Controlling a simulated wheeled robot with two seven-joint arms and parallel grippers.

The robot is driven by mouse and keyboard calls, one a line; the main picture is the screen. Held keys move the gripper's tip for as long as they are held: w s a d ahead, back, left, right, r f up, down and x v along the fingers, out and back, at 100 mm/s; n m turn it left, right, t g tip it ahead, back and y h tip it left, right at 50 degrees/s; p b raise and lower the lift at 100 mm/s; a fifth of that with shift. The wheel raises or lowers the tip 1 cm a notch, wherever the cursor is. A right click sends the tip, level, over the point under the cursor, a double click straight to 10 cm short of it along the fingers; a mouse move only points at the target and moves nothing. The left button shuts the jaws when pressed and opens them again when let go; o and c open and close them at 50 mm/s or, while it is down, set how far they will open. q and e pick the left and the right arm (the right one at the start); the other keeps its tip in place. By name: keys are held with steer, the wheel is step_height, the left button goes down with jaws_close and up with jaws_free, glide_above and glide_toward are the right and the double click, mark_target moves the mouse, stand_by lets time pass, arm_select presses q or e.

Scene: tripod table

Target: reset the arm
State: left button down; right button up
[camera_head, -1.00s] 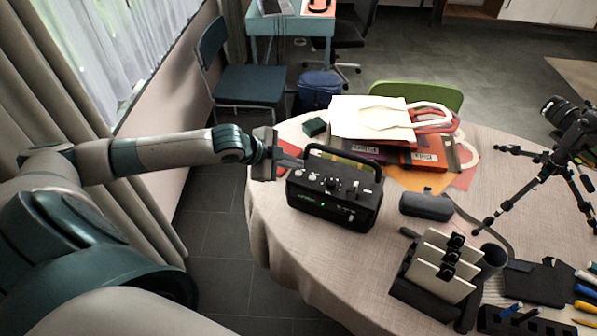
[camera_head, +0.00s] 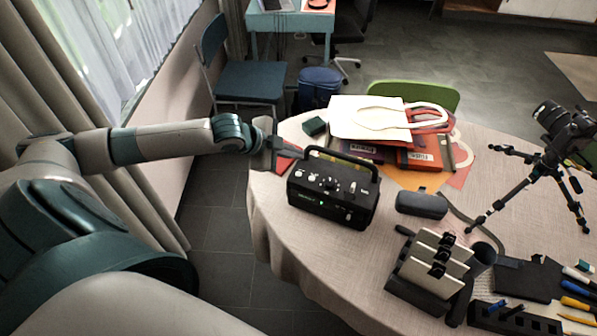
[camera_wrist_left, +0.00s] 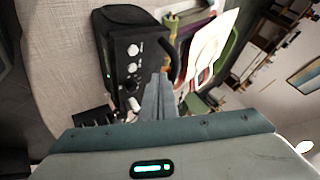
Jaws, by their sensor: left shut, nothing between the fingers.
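My left arm reaches in from the left in the head view. Its gripper (camera_head: 284,146) is over the left edge of the round table (camera_head: 290,262), just left of the black radio-like box (camera_head: 333,186). In the left wrist view the gripper fingers (camera_wrist_left: 158,97) are together and empty, with the box (camera_wrist_left: 124,62) behind them. I cannot tell the exact gap between fingers and box. My right gripper does not show in either view.
Paper bags (camera_head: 376,118) lie at the table's back. A grey case (camera_head: 421,204), a card holder (camera_head: 434,262) and a camera tripod (camera_head: 533,185) stand to the right. A blue chair (camera_head: 245,80) stands behind. Curtains (camera_head: 75,75) hang beside my left arm.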

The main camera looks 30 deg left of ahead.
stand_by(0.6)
arm_select(q)
steer(key=s+d+f+n+g, duration=0.1)
steer(key=s+d+f+n, duration=0.1)
steer(key=s+d+f, duration=0.35)
steer(key=s+d+f+n, duration=0.1)
steer(key=s+d+f, duration=0.2)
steer(key=s+d, duration=0.5)
steer(key=s+f+n+g+y, duration=0.15)
steer(key=s+n, duration=0.25)
steer(key=s, duration=0.5)
steer(key=s+f+n+g+y, duration=0.1)
steer(key=s+n+g+y, duration=0.15)
steer(key=s+n, duration=0.45)
steer(key=s+f+m+g+b, duration=0.1)
steer(key=s+f+b, duration=0.15)
steer(key=f, duration=1.45)
steer(key=s+f+m+b, duration=0.1)
steer(key=f+m+b, duration=0.15)
steer(key=f, duration=1.45)
steer(key=s+a+f+b, duration=0.1)
steer(key=s+f+b, duration=0.1)
steer(key=s+f, duration=0.7)
steer(key=s+a+f+g+b, duration=0.1)
steer(key=s+f+b, duration=0.2)
steer(key=s+f, duration=0.6)
step_height(320, 180, down, 4)
steer(key=shift+a+r+n, duration=0.1)
steer(key=shift+a+n, duration=0.15)
steer(key=shift+n, duration=0.1)
